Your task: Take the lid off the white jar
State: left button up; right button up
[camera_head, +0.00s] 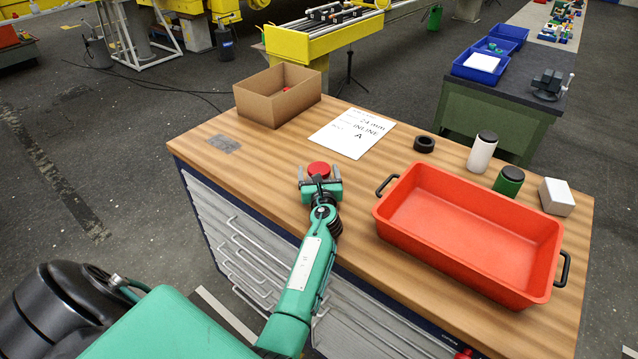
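The white jar (481,156) stands upright on the wooden worktop behind the red tray, with its black lid (487,137) on top. My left gripper (319,172) is well to the left of it, low over the worktop. Its two fingers are spread, one on each side of a round red object (318,168). I cannot tell whether they touch it. What lies under the red top is hidden by the gripper. My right gripper is not in view.
A red tray (395,207) lies between my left gripper and the jar's side. A green jar (508,183) with a black lid, a white box (556,197) and a black ring (424,145) stand near the white jar. A cardboard box (265,105) and a paper sign (352,133) are at the back left.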

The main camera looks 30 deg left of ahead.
pick_arm(q)
jog(key=c, duration=0.8)
jog(key=shift+c, duration=0.2)
jog(key=shift+r, duration=0.1)
jog(key=shift+r, duration=0.55)
notch_tip(320, 180, up, 7)
jog(key=shift+r+p, duration=0.2)
jog(key=shift+p, duration=1.05)
notch_tip(320, 180, up, 11)
jog(key=shift+r, duration=0.15)
